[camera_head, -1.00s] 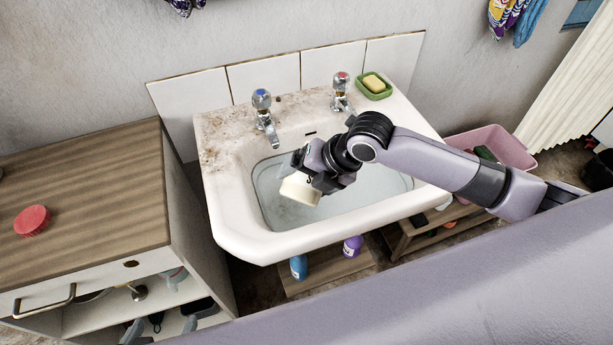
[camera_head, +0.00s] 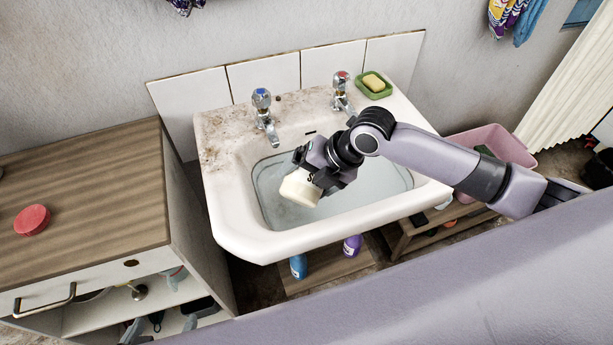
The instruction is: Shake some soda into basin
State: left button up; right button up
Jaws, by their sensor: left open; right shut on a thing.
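The white basin (camera_head: 230,222) stands against the wall, with rusty stains on its back ledge and what looks like water in its bowl. My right gripper (camera_head: 306,182) is over the bowl, shut on a cream-coloured container (camera_head: 300,188), which I take to be the soda. The container is tilted, with its pale end toward the lower left. Its other end is hidden by the gripper. I cannot see any powder falling. A red round lid (camera_head: 32,220) lies on the wooden cabinet top. My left gripper is out of view.
Two taps, one blue-topped (camera_head: 262,98) and one red-topped (camera_head: 341,80), rise behind the bowl. A green soap dish (camera_head: 374,86) sits at the back right corner. The wooden cabinet (camera_head: 95,190) stands to the left. A pink tub (camera_head: 495,142) is at right.

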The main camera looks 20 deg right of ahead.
jog(key=shift+g+y, duration=0.3)
jog(key=shift+y, duration=0.2)
jog(key=shift+f, duration=0.1)
dwell(0.6)
jog(key=shift+w+f+m+g+b, duration=0.15)
jog(key=shift+m+g+b, duration=0.15)
jog(key=shift+b, duration=0.25)
jog(key=shift+y, duration=0.3)
jog(key=shift+d+f+g+b, duration=0.1)
jog(key=shift+f+g+b, duration=0.15)
jog(key=shift+b, duration=0.3)
jog(key=shift+r+y, duration=0.1)
jog(key=shift+y, duration=0.2)
dwell(1.4)
